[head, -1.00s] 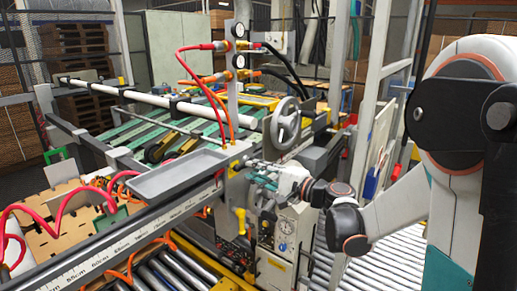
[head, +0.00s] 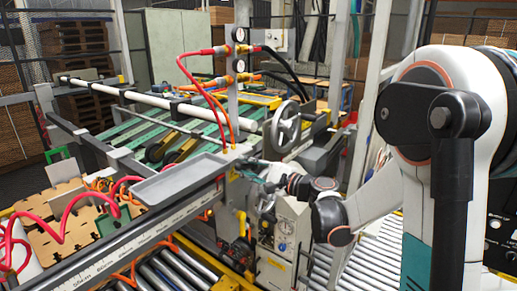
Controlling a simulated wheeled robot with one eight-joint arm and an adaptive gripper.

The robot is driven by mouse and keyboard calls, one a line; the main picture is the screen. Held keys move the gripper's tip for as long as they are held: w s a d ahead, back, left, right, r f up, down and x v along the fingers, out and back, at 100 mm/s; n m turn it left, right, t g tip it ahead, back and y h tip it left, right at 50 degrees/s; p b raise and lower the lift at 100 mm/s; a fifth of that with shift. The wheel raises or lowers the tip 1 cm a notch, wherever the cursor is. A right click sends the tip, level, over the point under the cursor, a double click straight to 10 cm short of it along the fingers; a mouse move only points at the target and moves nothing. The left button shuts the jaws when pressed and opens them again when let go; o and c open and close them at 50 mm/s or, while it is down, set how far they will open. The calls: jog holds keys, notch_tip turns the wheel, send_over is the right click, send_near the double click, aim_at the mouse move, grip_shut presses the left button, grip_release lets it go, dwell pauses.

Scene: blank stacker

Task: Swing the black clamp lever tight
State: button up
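My gripper (head: 248,168) is at the right end of the ruled rail (head: 165,232), just below the handwheel and right of the grey tray. It is small and seen from behind my wrist, so its finger gap does not show clearly. The black clamp lever cannot be made out for certain; small dark parts lie around my fingertips there, and my gripper may hide it. I cannot tell whether my gripper touches it.
A grey handwheel (head: 283,127) stands just above my wrist. A grey tray (head: 181,180) lies left of my gripper. A post with gauges and hoses (head: 238,67) rises behind.

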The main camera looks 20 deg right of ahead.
jog(key=m, duration=0.1)
jog(key=r+m+p, duration=0.1)
jog(key=m+p, duration=0.1)
jog(key=shift+w+d+r, duration=0.2)
jog(key=shift+w+d, duration=0.05)
jog(key=shift+d, duration=0.15)
jog(key=s+d+r+m+b, duration=0.1)
jog(key=s+d+m+b, duration=0.3)
jog(key=d+m, duration=0.4)
jog(key=shift+s+d+r+m, duration=0.2)
jog(key=shift+s+m, duration=0.3)
jog(key=shift+m, duration=0.5)
dwell(0.5)
